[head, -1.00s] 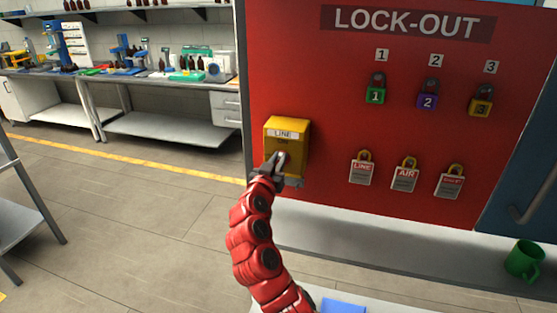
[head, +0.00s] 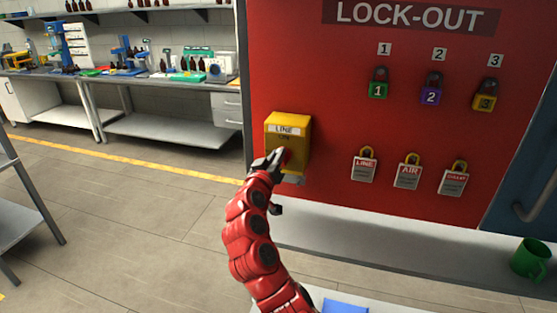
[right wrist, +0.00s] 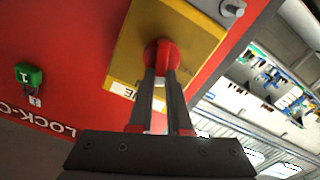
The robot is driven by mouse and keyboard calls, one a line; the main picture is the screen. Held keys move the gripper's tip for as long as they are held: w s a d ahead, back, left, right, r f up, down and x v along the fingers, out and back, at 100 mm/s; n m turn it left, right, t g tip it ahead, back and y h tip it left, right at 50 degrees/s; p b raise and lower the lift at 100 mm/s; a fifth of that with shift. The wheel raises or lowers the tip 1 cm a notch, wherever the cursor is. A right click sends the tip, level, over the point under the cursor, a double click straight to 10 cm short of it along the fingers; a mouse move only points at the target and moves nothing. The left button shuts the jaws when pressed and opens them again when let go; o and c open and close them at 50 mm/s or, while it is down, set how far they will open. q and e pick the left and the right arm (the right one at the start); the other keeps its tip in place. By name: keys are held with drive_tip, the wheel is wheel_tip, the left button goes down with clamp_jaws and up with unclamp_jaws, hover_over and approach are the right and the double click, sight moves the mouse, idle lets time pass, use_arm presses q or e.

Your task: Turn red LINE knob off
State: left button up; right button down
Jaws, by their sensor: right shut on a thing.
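The yellow LINE box (head: 297,127) is mounted at the left of the red lock-out board. It carries a white LINE label with small dark lettering under it that looks like ON. My right gripper (head: 279,159) is at the lower front of the box and largely hides the red knob. In the right wrist view the red knob (right wrist: 161,53) shows on the yellow box face (right wrist: 190,32). The two dark fingers of my right gripper (right wrist: 161,75) are closed on its grip bar. My left gripper is not in view.
The red board (head: 340,110) holds green (head: 377,91), purple (head: 431,97) and yellow (head: 485,102) padlocks. Tags LINE (head: 364,170), AIR (head: 408,176) and a third (head: 453,182) hang below. A green mug (head: 530,259) stands at the lower right.

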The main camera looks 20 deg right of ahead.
drive_tip(key=shift+w+a+f+n+p, duration=0.2)
drive_tip(key=shift+n+p, duration=0.35)
drive_tip(key=shift+n, duration=1.65)
drive_tip(key=shift+w+a+f+n+p, duration=0.15)
drive_tip(key=shift+f+n+p, duration=0.35)
drive_tip(key=shift+n, duration=1.7)
drive_tip(key=shift+a+f+n+p, duration=0.15)
drive_tip(key=shift+n+p, duration=0.5)
drive_tip(key=shift+n, duration=1.55)
drive_tip(key=c, duration=0.9)
unclamp_jaws()
drive_tip(key=shift+o, duration=0.2)
drive_tip(key=b+v, duration=0.5)
drive_tip(key=v, duration=1.2)
drive_tip(key=shift+b, duration=0.35)
